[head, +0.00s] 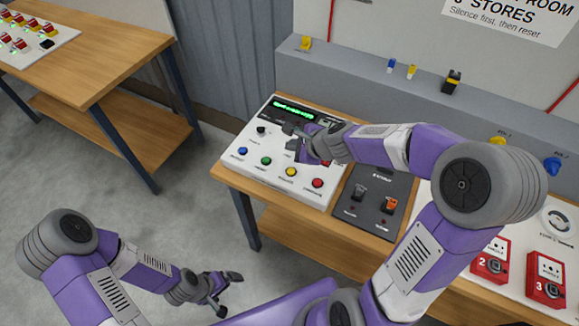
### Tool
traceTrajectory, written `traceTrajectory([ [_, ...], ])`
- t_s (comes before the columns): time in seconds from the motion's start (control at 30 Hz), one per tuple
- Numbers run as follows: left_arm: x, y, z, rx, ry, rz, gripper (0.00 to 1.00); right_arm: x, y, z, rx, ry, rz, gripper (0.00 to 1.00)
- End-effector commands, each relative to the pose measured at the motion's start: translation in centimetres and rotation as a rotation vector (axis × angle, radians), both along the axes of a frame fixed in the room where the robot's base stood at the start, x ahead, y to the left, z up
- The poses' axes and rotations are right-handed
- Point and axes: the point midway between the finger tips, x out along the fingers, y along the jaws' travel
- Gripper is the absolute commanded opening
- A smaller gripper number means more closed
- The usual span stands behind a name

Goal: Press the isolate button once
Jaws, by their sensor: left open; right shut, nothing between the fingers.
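A white control panel (236,170) on a wooden bench carries a row of round buttons: blue (243,151), green (266,161), yellow (291,171) and red (317,183). The labels under them are too small to read, so I cannot tell which is the isolate button. My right gripper (294,143) is shut and empty over the panel, behind the green and yellow buttons as seen here. It hides part of the panel's middle; I cannot tell whether it touches. My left gripper (222,293) is open and empty, low over the floor in front of the bench.
A dark grey switch box (378,182) with a grey and an orange rocker stands right of the panel. Red call-point boxes (493,260) sit farther right. A second wooden table (105,45) with another panel stands at the left. Grey floor lies between.

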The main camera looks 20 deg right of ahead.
Motion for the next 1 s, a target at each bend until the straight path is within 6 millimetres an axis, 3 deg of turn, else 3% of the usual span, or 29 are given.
traceTrajectory([
  [0.37, 0.0, 0.0, -1.2, 0.0, -0.001, 0.0, 1.0, 0.0, 0.0, -1.3, -0.001, 0.001, 0.001, 0.0],
  [1.0, 0.0, 0.0, -8.5, 0.0, -0.001, 0.0, 1.0, 0.0, 0.0, -8.6, -0.002, 0.001, 0.001, 0.0],
])
